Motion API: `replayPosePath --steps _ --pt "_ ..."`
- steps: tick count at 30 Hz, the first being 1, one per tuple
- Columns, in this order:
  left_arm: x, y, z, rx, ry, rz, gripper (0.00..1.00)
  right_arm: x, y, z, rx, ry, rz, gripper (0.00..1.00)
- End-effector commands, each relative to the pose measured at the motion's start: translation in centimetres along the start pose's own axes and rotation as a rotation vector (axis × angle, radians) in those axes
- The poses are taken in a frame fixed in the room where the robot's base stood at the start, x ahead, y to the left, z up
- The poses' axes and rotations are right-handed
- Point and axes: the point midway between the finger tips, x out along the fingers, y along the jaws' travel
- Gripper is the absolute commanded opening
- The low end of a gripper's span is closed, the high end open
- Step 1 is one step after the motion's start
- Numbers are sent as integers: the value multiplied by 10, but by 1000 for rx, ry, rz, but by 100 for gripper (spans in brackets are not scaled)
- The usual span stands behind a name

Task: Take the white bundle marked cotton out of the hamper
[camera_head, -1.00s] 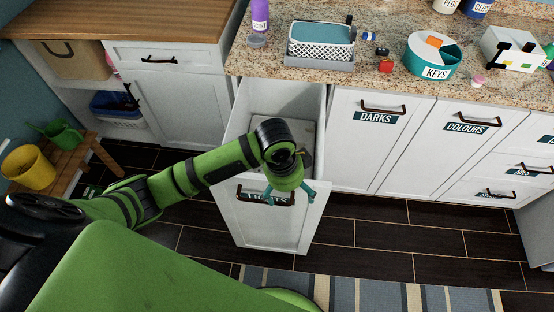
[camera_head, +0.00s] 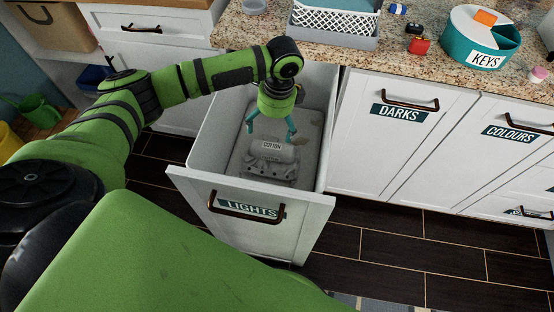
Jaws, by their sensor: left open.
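The hamper (camera_head: 213,160) is a white pull-out bin standing open, with a dark handle and a LIGHTS label on its front. Inside it lies the white bundle (camera_head: 272,167), with a small tag reading COTTON on its upper side. My left gripper (camera_head: 271,131) reaches in over the hamper with its teal fingers pointing down. It is open and empty, at the far side of the bundle and close to its tag. Whether the fingers touch the bundle cannot be told. My right gripper is not in view.
Closed fronts labelled DARKS (camera_head: 387,140) and COLOURS (camera_head: 492,160) adjoin the hamper on the right. Above it, the granite counter holds a basket (camera_head: 338,20), a red item (camera_head: 419,45) and a teal KEYS bowl (camera_head: 480,40). Dark floor (camera_head: 390,240) is clear in front.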

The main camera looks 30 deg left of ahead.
Motion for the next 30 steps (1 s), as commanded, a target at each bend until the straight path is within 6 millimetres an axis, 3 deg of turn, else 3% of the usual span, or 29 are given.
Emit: replayPosePath --steps 1,4,8,17,27,30 --pt "32 0 -4 0 0 -1 97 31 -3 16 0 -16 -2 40" --pt "54 0 -7 0 1 -1 97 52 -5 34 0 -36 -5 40" --pt "69 0 -9 0 2 -2 97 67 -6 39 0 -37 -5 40" --pt "91 -1 -10 -1 1 0 97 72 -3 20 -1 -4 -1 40" --pt "137 -5 -10 0 0 0 97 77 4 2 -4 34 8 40" --pt "142 -6 -10 0 1 -2 97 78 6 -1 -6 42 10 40"
